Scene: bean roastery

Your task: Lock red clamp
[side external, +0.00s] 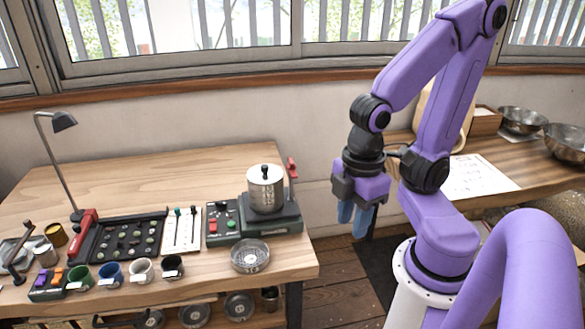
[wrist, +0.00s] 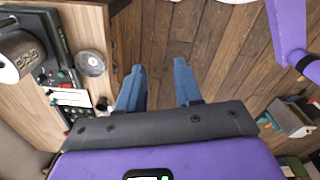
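A red upright lever (side external: 292,167), which looks like the red clamp, stands at the right rear of the dark machine (side external: 262,229) with a metal canister (side external: 265,188) on it. A second red part (side external: 86,219) is at the left end of the black tray; I cannot tell for certain which is the clamp. My gripper (side external: 354,226) hangs to the right of the table edge, over the floor, clear of both. Its blue fingers point down. In the wrist view, my gripper (wrist: 159,68) is open with nothing between its fingers. Neither red part shows clearly there.
The wooden table (side external: 165,180) holds a black tray (side external: 122,262) of beans, several cups, a lamp (side external: 62,121) and a round metal sieve (side external: 250,256). A second table with metal bowls (side external: 522,120) stands at the right. The table's back is clear.

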